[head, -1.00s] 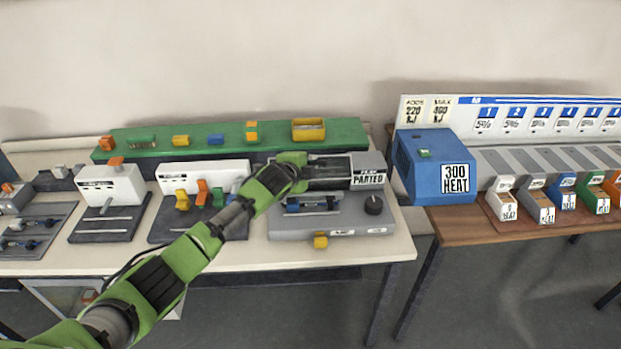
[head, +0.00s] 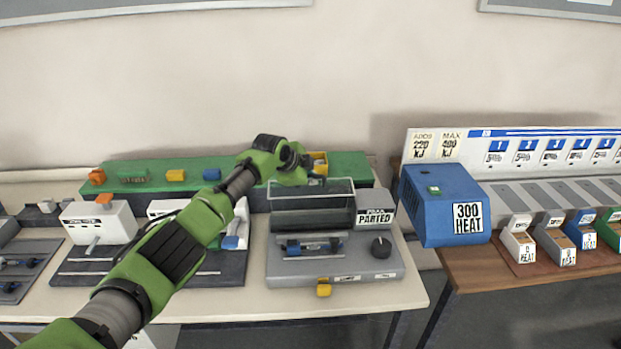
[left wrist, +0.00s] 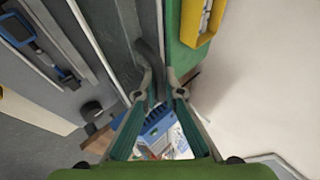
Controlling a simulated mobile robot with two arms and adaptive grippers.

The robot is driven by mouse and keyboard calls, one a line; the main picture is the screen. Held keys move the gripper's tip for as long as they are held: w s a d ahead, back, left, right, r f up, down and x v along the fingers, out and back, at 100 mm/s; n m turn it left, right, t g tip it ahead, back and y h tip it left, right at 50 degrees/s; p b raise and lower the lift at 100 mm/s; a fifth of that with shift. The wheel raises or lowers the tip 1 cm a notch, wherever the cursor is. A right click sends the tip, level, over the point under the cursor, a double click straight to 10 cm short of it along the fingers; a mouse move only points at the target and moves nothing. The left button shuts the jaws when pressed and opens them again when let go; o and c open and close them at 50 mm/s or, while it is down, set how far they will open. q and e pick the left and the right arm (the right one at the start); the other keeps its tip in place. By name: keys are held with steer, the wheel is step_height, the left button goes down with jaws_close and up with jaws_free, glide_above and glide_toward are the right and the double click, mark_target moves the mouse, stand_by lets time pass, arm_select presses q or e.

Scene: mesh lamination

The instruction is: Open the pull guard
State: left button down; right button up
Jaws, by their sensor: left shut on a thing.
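The grey machine (head: 335,272) with the "PARTED" label stands on the left bench. Its clear pull guard (head: 302,205) is raised at the back, and the front of the machine with blue clamps (head: 318,246) lies exposed. My left gripper (head: 312,180) is at the guard's top edge, partly hidden by its own arm. In the left wrist view, the fingers (left wrist: 160,85) close around a dark curved bar (left wrist: 148,58) beside the machine, which looks like the guard's handle. My right gripper is not in view.
A green rack (head: 345,163) with coloured blocks lies behind the machine against the wall. A blue "300 HEAT" box (head: 440,205) stands close on the right, on a separate wooden bench. White fixtures (head: 98,222) stand to the left.

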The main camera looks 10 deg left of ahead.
arm_select(q)
steer(key=shift+w, duration=0.1)
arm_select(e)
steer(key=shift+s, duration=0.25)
arm_select(q)
steer(key=c, duration=2.4)
jaws_free()
steer(key=shift+s+a+r, duration=0.15)
steer(key=shift+s+r, duration=0.25)
steer(key=shift+r, duration=0.05)
steer(key=v, duration=1)
steer(key=shift+s+r, duration=0.2)
steer(key=shift+s, duration=0.1)
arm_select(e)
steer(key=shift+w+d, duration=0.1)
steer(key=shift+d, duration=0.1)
arm_select(q)
steer(key=shift+a, duration=0.1)
